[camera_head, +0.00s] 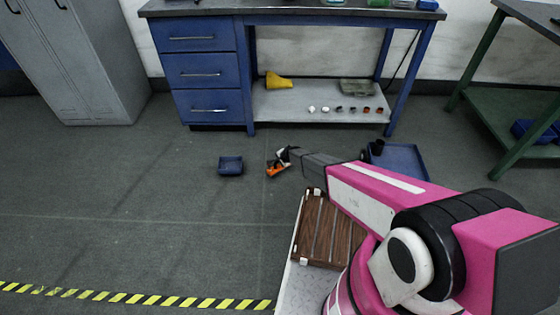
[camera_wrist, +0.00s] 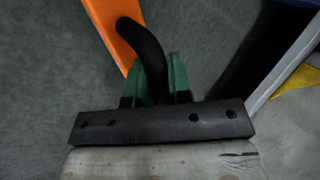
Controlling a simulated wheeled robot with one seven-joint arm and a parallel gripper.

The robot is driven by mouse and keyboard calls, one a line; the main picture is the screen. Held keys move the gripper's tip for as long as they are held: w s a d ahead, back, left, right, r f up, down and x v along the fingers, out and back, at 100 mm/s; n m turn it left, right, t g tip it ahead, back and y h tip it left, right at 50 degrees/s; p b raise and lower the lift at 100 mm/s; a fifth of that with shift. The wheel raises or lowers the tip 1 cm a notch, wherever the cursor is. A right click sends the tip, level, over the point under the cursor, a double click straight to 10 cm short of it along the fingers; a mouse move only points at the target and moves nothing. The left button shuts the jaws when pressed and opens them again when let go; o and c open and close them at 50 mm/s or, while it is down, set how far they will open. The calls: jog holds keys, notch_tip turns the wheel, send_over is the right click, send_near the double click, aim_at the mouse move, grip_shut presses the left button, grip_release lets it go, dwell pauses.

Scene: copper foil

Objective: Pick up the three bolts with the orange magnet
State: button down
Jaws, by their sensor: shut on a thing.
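My gripper (camera_head: 284,156) is low in front of the blue workbench in the head view. In the wrist view its green fingers (camera_wrist: 155,78) are shut on the curved black handle of the orange magnet (camera_wrist: 112,28). The orange part reaches up and left past the fingers, out of the frame. In the head view the orange magnet (camera_head: 277,170) hangs just below my gripper, right of a small blue bin. I cannot make out the three bolts in either view. Whether anything clings to the magnet is too small to tell.
The small blue bin (camera_head: 231,165) stands on the floor. A blue tray (camera_head: 405,160) lies behind my arm, with a dark object at its left. The workbench's lower shelf (camera_head: 290,102) holds several small items and a yellow object (camera_head: 278,82). Floor on the left is clear.

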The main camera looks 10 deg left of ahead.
jog(key=shift+f, duration=0.25)
dwell(0.8)
jog(key=shift+r, duration=0.15)
dwell(0.4)
jog(key=shift+r, duration=3.35)
jog(key=shift+r, duration=0.15)
jog(key=shift+r, duration=1.85)
jog(key=shift+r, duration=0.1)
